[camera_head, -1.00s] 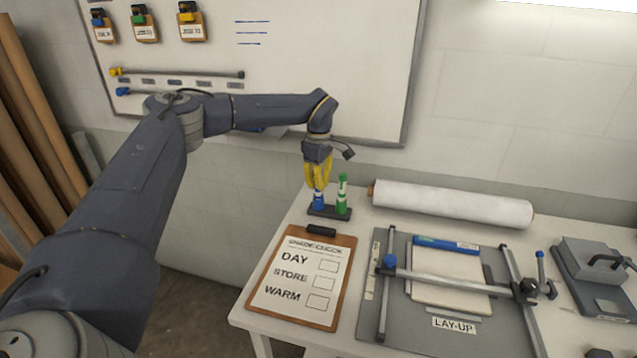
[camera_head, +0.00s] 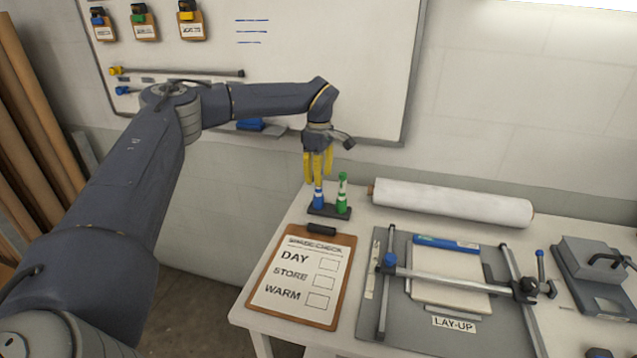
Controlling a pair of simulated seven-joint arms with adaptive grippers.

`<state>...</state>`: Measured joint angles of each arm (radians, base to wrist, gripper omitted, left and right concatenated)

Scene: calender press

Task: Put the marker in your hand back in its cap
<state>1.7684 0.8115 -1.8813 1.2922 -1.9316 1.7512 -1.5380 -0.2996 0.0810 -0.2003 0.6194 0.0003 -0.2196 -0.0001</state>
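The blue marker (camera_head: 318,196) stands upright in a small black holder (camera_head: 327,211) at the back left of the table. Its blue lower part sits in the holder, with a paler band above. A green-and-white marker (camera_head: 342,193) stands upright beside it in the same holder. My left gripper (camera_head: 318,177) points down right above the blue marker. Its two yellow fingers are spread apart, one on each side of the marker's upper end, and look clear of it. How far the marker is seated in its cap is too small to tell. My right gripper is out of view.
A clipboard (camera_head: 339,283) lies in front of the holder. A white roll (camera_head: 450,203) lies behind the lay-up board (camera_head: 372,327). A grey device (camera_head: 597,266) stands at right. The whiteboard (camera_head: 340,60) with its ledge is behind my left arm.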

